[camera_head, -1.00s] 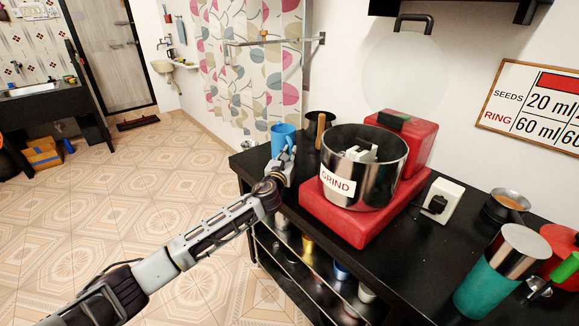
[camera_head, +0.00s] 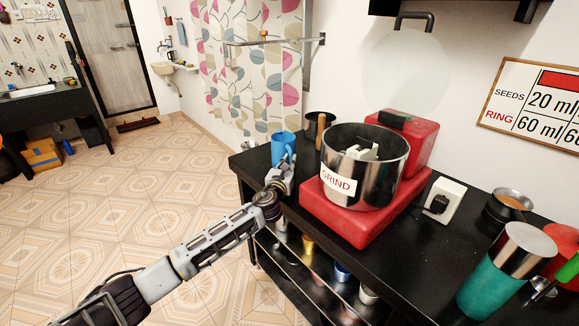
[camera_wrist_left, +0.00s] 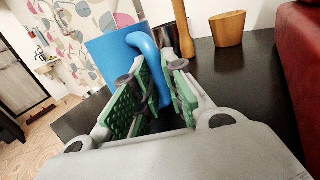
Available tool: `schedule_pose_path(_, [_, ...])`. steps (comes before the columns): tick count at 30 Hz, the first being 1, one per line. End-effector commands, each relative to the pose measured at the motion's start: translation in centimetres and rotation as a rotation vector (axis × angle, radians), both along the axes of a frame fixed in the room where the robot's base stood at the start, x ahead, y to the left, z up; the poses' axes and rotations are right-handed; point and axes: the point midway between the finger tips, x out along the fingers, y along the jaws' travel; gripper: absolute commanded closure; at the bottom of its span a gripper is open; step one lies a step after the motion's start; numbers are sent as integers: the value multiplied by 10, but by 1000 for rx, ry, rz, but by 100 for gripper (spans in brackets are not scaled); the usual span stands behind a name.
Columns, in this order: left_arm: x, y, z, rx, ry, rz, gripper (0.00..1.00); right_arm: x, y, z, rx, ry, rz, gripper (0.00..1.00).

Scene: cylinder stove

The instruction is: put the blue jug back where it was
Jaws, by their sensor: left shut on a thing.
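The blue jug (camera_head: 281,146) is upright at the far left end of the black counter (camera_head: 330,235) in the head view. In the left wrist view the jug (camera_wrist_left: 108,58) stands just ahead, with its curved handle between my fingers. My left gripper (camera_head: 287,163) is shut on the jug's handle; its green finger pads (camera_wrist_left: 152,95) lie on either side of it. The jug's underside is hidden, so I cannot tell whether it touches the counter. My right gripper is not in view.
The red grinder base (camera_head: 345,215) with the steel GRIND drum (camera_head: 365,165) stands right of the jug. A wooden-handled item (camera_head: 321,130) and a dark pot stand close behind. Floor is open left of the counter.

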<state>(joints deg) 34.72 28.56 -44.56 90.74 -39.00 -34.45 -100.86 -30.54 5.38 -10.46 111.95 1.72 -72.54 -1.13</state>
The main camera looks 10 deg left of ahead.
Motion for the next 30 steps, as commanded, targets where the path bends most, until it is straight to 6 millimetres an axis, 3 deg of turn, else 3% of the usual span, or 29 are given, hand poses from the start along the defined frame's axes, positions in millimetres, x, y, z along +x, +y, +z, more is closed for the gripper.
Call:
schedule_pose_path(16, [0,0,-5,0,-1,0,100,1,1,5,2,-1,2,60])
schedule_pose_path(17, [0,0,-5,-1,0,0,83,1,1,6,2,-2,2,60])
schedule_pose_path(21, [0,0,-5,-1,0,0,65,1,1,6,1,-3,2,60])
schedule_pose_path(30, [0,0,-5,0,0,0,65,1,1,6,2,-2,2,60])
